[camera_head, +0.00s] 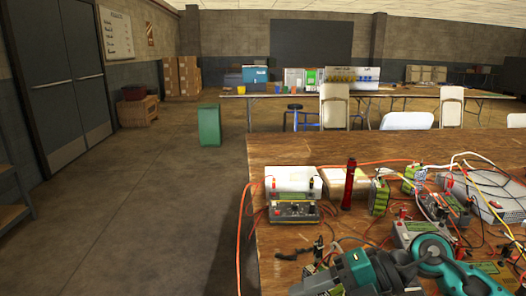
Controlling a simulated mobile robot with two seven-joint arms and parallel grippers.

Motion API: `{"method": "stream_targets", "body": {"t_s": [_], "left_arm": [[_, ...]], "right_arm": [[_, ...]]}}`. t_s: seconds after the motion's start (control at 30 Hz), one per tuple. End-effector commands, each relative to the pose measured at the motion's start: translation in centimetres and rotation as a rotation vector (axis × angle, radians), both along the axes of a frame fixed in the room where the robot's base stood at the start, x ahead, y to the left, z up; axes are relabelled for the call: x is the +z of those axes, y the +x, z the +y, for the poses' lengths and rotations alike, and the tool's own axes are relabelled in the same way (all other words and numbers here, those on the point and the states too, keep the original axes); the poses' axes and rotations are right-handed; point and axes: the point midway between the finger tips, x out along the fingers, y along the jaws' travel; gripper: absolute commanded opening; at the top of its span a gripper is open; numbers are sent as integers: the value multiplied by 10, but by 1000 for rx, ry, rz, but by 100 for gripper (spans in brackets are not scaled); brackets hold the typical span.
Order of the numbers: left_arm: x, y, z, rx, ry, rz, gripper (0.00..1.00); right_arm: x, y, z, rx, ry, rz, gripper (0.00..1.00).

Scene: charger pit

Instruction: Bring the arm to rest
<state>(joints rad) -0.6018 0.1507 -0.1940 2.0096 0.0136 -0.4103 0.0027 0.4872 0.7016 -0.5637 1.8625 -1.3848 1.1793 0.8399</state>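The task names no object other than the arm. In front of me on the right is a wooden workbench (290,158) covered with electrical gear.
A power supply (294,211), a red cylinder (349,185), a green battery pack (379,196) and loose cables crowd the bench. A green bin (209,127) stands beyond it. Chairs (334,106) stand by a far table (262,95). The floor (140,210) at left is clear.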

Motion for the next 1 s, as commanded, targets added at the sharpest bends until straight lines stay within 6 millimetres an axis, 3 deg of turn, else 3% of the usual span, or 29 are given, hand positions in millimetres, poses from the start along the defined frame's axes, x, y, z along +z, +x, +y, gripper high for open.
{"method": "stream_targets", "body": {"t_s": [0.03,0.13,0.23,0.33,0.43,0.5,0.6,0.7,0.83,1.0], "left_arm": [[4,-1,2,4,4,2,56],[7,-2,5,8,9,0,56],[9,-4,7,12,13,4,56],[12,-6,8,14,14,10,56],[17,-7,9,17,14,6,56],[20,-7,10,20,13,2,56],[21,-8,12,25,17,7,56],[21,-10,15,29,23,11,56],[22,-11,18,33,26,8,56],[22,-12,18,33,27,7,56]], "right_arm": [[12,-8,19,-30,166,34,48],[34,-8,37,-163,469,96,48],[45,5,32,-377,719,180,48],[34,19,9,-656,897,294,48],[-4,25,-23,-974,986,439,48],[-43,17,-47,-1205,993,561,48],[-103,-11,-73,-1494,934,745,48],[-148,-46,-85,-1685,847,898,48],[-183,-82,-91,-1818,754,1031,48],[-197,-99,-93,-1869,708,1093,48]]}}
